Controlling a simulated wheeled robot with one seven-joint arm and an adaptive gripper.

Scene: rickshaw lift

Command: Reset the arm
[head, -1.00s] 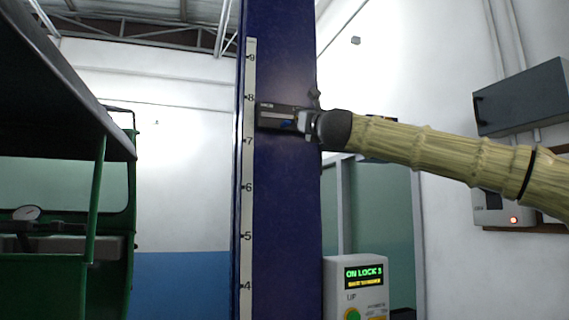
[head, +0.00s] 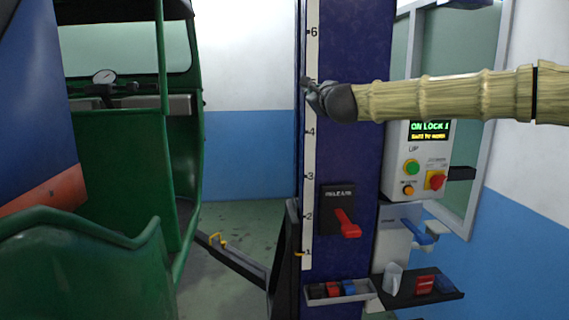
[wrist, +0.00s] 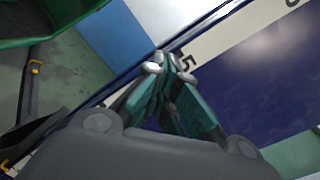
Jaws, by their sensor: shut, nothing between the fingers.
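My gripper (head: 312,92) is at the end of my arm, which reaches in from the right of the head view. It is in front of the dark blue lift column (head: 350,150), beside the white number scale (head: 310,150) near the 5. In the wrist view my gripper (wrist: 168,66) shows its two fingers together with nothing between them. The column and the scale (wrist: 205,48) lie behind them there. I cannot tell how far the fingertips are from the column.
A control box (head: 418,160) with lit display and buttons is right of the column. A release panel (head: 337,205) with red lever is below the gripper. Small trays (head: 340,291) sit lower. The green rickshaw (head: 115,150) stands left; a lift arm (head: 232,262) extends towards it.

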